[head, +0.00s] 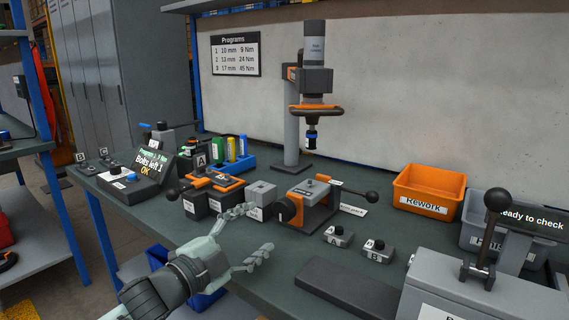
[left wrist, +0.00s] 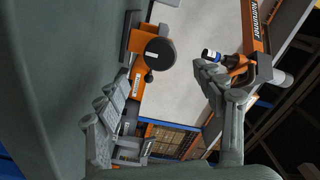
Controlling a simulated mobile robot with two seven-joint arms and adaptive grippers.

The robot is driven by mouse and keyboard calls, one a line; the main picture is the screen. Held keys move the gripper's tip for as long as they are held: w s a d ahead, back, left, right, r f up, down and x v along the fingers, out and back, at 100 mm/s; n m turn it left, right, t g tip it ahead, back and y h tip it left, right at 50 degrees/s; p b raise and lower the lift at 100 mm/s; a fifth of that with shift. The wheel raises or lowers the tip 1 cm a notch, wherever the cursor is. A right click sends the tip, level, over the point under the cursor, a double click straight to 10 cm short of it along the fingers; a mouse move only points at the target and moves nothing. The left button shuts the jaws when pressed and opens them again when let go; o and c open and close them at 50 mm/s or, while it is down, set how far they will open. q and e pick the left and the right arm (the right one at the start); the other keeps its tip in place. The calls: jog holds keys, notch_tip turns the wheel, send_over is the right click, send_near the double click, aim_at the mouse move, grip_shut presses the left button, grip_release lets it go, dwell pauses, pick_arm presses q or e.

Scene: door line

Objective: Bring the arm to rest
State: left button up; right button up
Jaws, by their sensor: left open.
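My left arm comes in from the lower left in the head view. Its gripper (head: 258,228) is open and empty, with its fingers spread over the front edge of the workbench (head: 340,250). The fingertips point toward the orange and grey clamp fixture (head: 308,204) and are close to it in the picture. I cannot tell whether they touch it. In the left wrist view the two fingers (left wrist: 162,78) stand wide apart with nothing between them. My right gripper is not in view.
A vertical tool (head: 312,105) hangs on a column behind the fixture. An orange Rework bin (head: 429,190) stands at the back right. A grey box with a black-knobbed lever (head: 486,240) is at the front right. A display (head: 152,168) stands left. A blue bin (head: 205,298) sits below the bench edge.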

aim_at(281, 212)
pick_arm(q)
jog(key=shift+v, duration=0.8)
jog(key=shift+w+d+r, duration=0.1)
jog(key=shift+w+d, duration=0.05)
jog(key=shift+w, duration=0.1)
jog(key=x, duration=1.1)
jog(key=shift+d, duration=0.1)
jog(key=shift+w+m, duration=0.2)
jog(key=shift+m, duration=1.7)
jog(key=m, duration=0.6)
jog(key=shift+s+m, duration=0.1)
jog(key=shift+m, duration=0.2)
jog(key=m, duration=1.2)
